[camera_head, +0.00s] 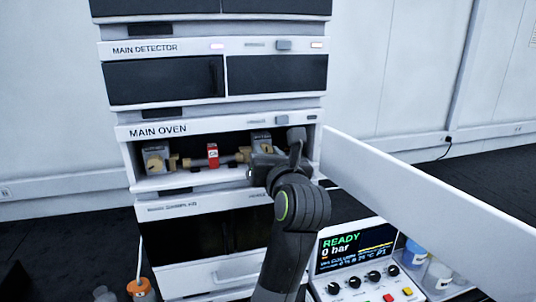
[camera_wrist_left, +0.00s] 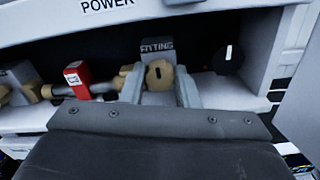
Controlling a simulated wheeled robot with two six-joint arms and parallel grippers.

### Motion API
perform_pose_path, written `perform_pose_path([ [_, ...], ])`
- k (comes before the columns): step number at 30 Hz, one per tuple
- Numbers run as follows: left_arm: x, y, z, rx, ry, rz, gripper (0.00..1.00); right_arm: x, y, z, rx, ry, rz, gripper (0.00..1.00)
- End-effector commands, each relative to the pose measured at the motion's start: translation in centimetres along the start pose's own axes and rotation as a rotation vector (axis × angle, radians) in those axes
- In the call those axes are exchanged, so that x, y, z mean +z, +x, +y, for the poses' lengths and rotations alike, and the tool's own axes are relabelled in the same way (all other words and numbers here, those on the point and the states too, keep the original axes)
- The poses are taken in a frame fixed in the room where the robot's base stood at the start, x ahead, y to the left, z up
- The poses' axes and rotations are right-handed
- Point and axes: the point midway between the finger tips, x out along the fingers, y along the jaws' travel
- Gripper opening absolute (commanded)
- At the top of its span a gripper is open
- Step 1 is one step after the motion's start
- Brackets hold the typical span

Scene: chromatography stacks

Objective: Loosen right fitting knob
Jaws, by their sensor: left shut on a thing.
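The right fitting knob (camera_wrist_left: 159,75) is a brass disc with a dark slot, on the front of a grey block labelled FITTING (camera_wrist_left: 157,47). My left gripper (camera_wrist_left: 159,92) has one finger on each side of the knob and is shut on it. In the head view my left gripper (camera_head: 262,160) reaches into the open main oven bay and hides the knob. The grey fitting block (camera_head: 261,139) shows partly behind it. A column with a red tag (camera_head: 213,155) runs between the right fitting and the left fitting (camera_head: 156,158). My right gripper is not in view.
A long white panel (camera_head: 420,200) juts out from the oven's right side, close to my left arm. A control box (camera_head: 355,250) reading READY, 0 bar stands below. A black knob (camera_wrist_left: 229,58) sits right of the fitting. Bottles (camera_head: 413,252) stand lower right.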

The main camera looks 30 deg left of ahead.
Motion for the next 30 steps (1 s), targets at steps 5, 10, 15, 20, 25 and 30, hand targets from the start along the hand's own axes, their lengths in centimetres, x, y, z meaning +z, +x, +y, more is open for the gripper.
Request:
perform_pose_path([
  [5, -0.1, 0.0, 0.0, 0.001, -0.092, 0.001, 0.05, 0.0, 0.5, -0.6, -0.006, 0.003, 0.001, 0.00],
  [10, -0.1, 0.0, 0.0, 0.001, -0.231, -0.001, 0.05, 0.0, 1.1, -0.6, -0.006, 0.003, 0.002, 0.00],
  [15, -0.2, 0.0, 0.0, 0.001, -0.392, -0.001, 0.05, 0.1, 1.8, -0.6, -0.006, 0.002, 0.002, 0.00],
  [20, -0.2, 0.0, 0.0, 0.000, -0.545, -0.002, 0.05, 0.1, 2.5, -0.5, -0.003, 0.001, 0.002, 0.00],
  [25, -0.2, 0.0, 0.0, 0.000, -0.706, -0.002, 0.05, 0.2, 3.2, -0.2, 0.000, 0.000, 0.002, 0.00],
  [30, -0.2, 0.0, 0.1, 0.000, -0.867, -0.003, 0.05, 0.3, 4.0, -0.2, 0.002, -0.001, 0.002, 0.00],
])
